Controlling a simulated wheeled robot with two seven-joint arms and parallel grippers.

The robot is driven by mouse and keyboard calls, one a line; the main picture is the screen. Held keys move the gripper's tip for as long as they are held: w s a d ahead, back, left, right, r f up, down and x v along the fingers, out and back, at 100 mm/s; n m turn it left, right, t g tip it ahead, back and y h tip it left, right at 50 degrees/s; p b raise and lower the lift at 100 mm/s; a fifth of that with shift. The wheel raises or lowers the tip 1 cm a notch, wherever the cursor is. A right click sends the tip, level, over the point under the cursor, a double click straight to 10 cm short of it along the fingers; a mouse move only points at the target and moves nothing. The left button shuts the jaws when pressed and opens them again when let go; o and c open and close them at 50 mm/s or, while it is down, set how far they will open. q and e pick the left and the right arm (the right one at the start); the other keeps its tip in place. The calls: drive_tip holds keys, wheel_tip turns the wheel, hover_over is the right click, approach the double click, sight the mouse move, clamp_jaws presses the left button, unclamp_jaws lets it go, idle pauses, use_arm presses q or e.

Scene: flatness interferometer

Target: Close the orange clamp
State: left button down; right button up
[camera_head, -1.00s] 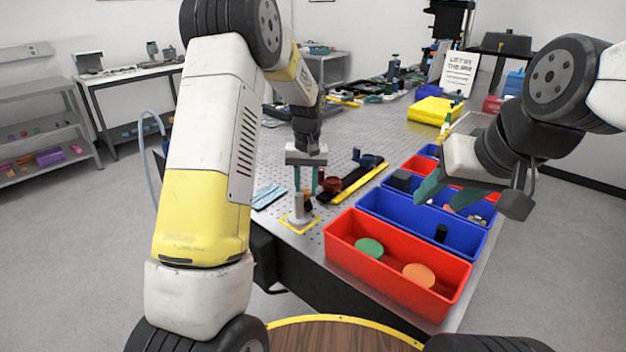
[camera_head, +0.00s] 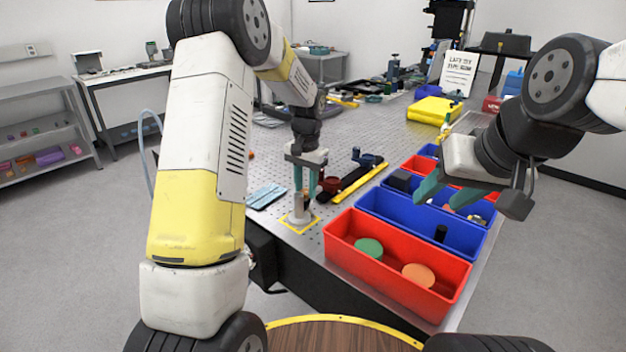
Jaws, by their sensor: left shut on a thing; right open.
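My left gripper (camera_head: 304,188) points down at the table's near left corner. Its teal fingers are shut on a small dark and orange-brown part, apparently the orange clamp (camera_head: 306,199), which the fingers mostly hide. The part is at the top of a short grey post (camera_head: 299,214) standing inside a yellow square outline. Whether the clamp is open or closed is too small to tell. My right gripper (camera_head: 447,192) is open and empty above the blue bins at the right.
A red bin (camera_head: 345,262) with a green and an orange disc stands at the near edge, with blue bins (camera_head: 400,226) behind it. A black and yellow strip (camera_head: 360,184), a dark red round object (camera_head: 330,184) and a light blue cloth (camera_head: 266,196) lie near the post.

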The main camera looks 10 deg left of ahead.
sight(307, 191)
use_arm(q)
drive_tip(key=shift+w, duration=0.1)
drive_tip(key=c, duration=1.1)
unclamp_jaws()
drive_tip(key=shift+o, duration=0.2)
drive_tip(key=shift+r, duration=0.1)
wheel_tip(307, 191, up, 8)
drive_tip(key=shift+d+f, duration=0.15)
